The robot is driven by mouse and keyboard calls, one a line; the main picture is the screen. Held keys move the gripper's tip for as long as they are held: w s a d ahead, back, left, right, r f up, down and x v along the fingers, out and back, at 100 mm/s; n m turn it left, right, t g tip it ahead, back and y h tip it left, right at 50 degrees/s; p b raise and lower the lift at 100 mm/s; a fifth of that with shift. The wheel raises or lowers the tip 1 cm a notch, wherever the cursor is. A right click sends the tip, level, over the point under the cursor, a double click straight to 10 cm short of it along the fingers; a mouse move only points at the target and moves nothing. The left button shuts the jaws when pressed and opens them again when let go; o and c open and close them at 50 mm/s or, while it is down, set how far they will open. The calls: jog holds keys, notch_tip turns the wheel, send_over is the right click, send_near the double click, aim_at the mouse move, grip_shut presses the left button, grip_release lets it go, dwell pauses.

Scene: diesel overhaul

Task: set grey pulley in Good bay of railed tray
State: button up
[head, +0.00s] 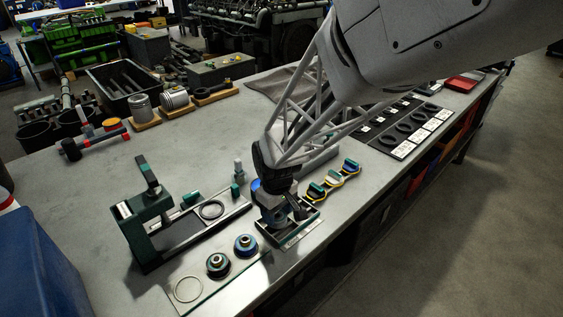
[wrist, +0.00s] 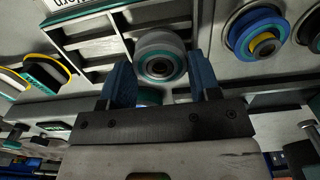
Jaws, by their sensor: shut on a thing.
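The grey pulley (wrist: 161,57) has a pale rim, a teal band and a dark centre. It sits between the two blue fingers of my gripper (wrist: 162,80), which is shut on it. The railed tray (wrist: 96,43) lies beyond the fingers in the wrist view, with metal dividers and a partly cut-off label. The pulley overlaps the tray's edge there; I cannot tell its height or which bay it is over. In the head view my gripper (head: 272,210) points down over the tray (head: 308,226), hiding much of the tray and the pulley. The Good label cannot be read.
Two other pulleys, one blue-rimmed (head: 246,245) and one dark teal (head: 218,264), sit left of the tray, near a pale ring (head: 188,289). A green fixture (head: 150,225) stands farther left.

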jog(key=shift+f, duration=0.55)
jog(key=o, duration=1.2)
jog(key=shift+o, duration=0.2)
jog(key=shift+r, duration=3.45)
jog(key=shift+r, duration=2)
